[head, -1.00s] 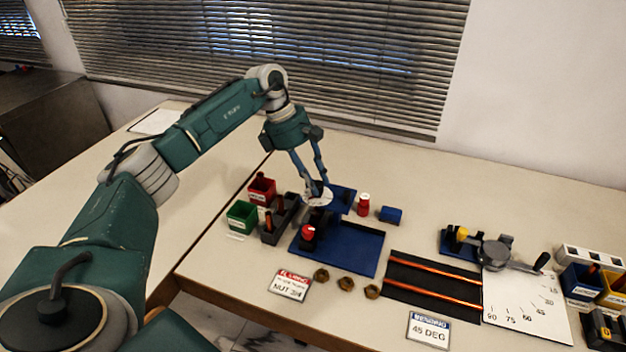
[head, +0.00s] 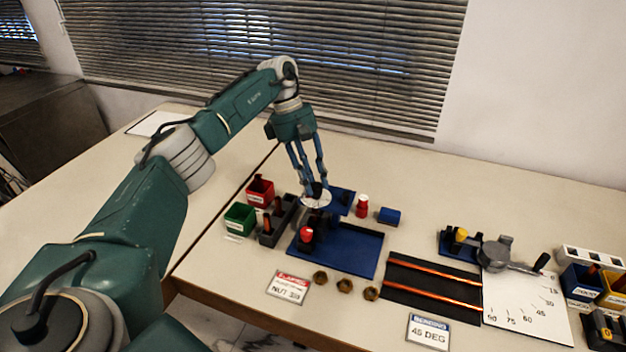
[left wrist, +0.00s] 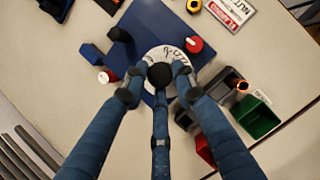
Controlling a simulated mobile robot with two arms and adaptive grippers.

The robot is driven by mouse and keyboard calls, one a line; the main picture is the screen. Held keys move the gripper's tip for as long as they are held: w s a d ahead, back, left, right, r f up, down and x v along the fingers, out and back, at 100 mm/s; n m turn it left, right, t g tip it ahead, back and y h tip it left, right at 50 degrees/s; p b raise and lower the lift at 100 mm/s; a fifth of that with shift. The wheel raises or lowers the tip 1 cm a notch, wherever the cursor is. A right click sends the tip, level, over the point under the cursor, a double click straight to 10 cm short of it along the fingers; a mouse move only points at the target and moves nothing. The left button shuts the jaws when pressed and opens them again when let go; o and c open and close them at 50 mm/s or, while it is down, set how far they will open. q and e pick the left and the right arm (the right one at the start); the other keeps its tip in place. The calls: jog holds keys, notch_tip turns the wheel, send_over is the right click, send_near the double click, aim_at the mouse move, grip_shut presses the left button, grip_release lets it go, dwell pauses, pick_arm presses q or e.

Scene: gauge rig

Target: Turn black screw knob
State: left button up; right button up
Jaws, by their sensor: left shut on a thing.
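The black screw knob (left wrist: 160,75) is a dark round top at the middle of a white marked disc (left wrist: 166,57). In the head view the disc (head: 313,203) sits on the blue rig near the far edge of its tray. My left gripper (left wrist: 159,80) comes down from above, and its blue fingers are closed around the knob. In the head view the left gripper (head: 317,185) hides most of the knob. My right gripper is in neither view.
A blue tray (head: 350,255) with a red knob (head: 306,235) lies in front. Red (head: 260,190) and green (head: 239,219) bins stand to the left. A red-and-white cylinder (head: 362,205) and blue block (head: 390,215) stand to the right. Brass nuts (head: 345,285) lie in front.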

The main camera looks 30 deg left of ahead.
pick_arm(q)
jog(key=shift+d+r, duration=0.1)
jog(key=shift+d, duration=0.1)
jog(key=o, duration=1.1)
jog(key=shift+s, duration=0.1)
jog(key=shift+a+r, duration=0.3)
jog(key=shift+r, duration=0.15)
jog(key=v, duration=1.1)
jog(key=shift+d, duration=0.2)
